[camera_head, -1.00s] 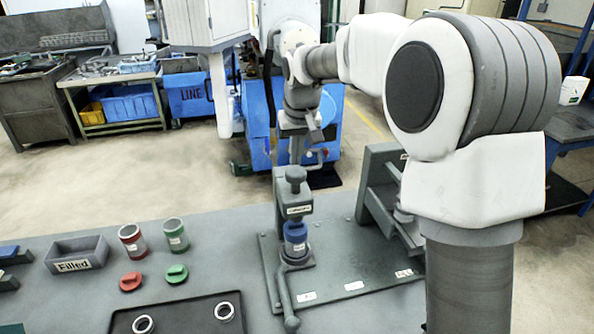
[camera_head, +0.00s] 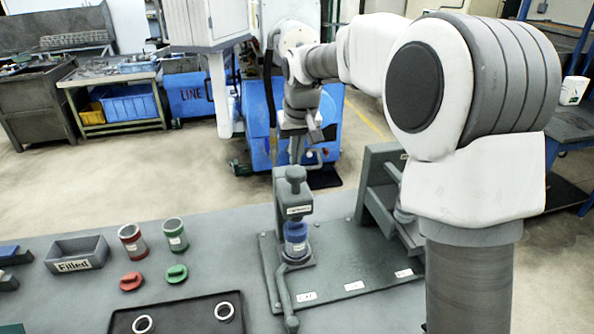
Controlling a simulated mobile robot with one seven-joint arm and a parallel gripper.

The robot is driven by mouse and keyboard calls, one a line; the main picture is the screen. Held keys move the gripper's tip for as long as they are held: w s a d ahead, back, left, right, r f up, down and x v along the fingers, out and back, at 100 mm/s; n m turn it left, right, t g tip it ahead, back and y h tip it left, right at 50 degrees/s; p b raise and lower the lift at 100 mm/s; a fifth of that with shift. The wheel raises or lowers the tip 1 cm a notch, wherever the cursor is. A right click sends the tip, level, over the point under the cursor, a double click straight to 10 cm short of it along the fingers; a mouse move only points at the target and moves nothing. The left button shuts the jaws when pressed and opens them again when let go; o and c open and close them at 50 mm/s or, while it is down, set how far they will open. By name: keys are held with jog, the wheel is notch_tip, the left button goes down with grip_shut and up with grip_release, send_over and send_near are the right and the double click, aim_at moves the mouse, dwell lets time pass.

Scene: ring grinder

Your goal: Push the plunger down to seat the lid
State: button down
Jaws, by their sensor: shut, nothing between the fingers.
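The grey plunger (camera_head: 296,174) has a rounded knob and stands upright in a labelled holder on the fixture plate (camera_head: 345,275). Below it, a jar with a blue lid (camera_head: 296,230) stands in the fixture's round seat. Whether the lid is fully down on the jar I cannot tell. My gripper (camera_head: 297,160) points down, shut and empty, just above or behind the plunger knob. Whether it touches the knob is unclear. The plunger's lower end is hidden by the holder.
A lever handle (camera_head: 285,300) sticks out at the plate's front left. A grey bracket (camera_head: 380,195) stands right of the plunger. Red (camera_head: 133,241) and green (camera_head: 175,235) jars, their lids, a "Filled" bin (camera_head: 60,250) and a dark tray (camera_head: 180,318) are on the left.

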aim_at(296, 172)
jog(key=shift+f, duration=0.2)
jog(key=shift+f+b, duration=1.35)
jog(key=shift+f, duration=0.45)
jog(key=shift+s+f, duration=0.15)
jog(key=shift+f, duration=0.15)
jog(key=shift+r+p, duration=1.7)
jog(key=shift+r, duration=0.65)
jog(key=shift+r+p, duration=1.9)
jog(key=shift+r, duration=0.55)
